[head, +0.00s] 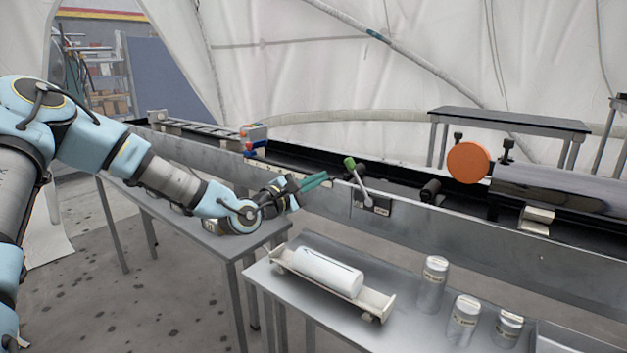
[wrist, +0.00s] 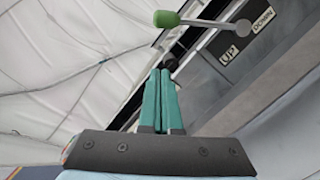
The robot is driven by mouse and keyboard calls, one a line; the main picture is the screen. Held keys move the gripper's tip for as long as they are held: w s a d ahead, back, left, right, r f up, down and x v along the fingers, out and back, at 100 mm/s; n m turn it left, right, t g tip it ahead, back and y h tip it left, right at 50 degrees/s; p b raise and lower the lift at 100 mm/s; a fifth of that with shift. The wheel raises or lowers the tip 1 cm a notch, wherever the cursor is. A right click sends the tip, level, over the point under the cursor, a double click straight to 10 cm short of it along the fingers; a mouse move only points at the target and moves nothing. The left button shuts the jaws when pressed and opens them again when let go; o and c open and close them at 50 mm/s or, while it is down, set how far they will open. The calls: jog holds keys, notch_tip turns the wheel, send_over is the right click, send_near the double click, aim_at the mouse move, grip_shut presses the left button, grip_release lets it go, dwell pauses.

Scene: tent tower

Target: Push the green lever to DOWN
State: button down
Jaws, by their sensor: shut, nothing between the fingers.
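The lever has a green knob (head: 350,163) on a grey rod and is mounted on the side of the long metal trough. The rod rises from its pivot and leans slightly left. In the wrist view the green knob (wrist: 166,19) is ahead of my fingertips, with UP (wrist: 236,50) and DOWN (wrist: 263,20) labels beside the pivot. My gripper (head: 323,179) has teal fingers, shut and empty, pointing right towards the lever. The fingertips are left of and a little below the knob, apparently apart from it. The wrist view shows my gripper (wrist: 160,74) with fingers together.
The metal trough (head: 440,235) runs behind the lever. A white cylinder (head: 328,270) lies in a cradle on the front table, with several jars (head: 433,284) to its right. An orange disc (head: 468,162) is on the trough at right. A grey table (head: 215,244) is under my gripper.

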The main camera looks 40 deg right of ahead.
aim_at(359, 180)
jog(key=shift+s+d+r+p, duration=0.35)
jog(key=shift+s+d+r, duration=0.05)
jog(key=shift+d, duration=0.35)
jog(key=shift+s+d+r+p, duration=0.35)
jog(key=shift+s+d+r, duration=0.1)
jog(key=shift+d, duration=0.3)
jog(key=shift+s+d+r+p, duration=0.35)
jog(key=shift+s+d, duration=0.05)
jog(key=shift+d, duration=0.35)
jog(key=shift+d, duration=0.15)
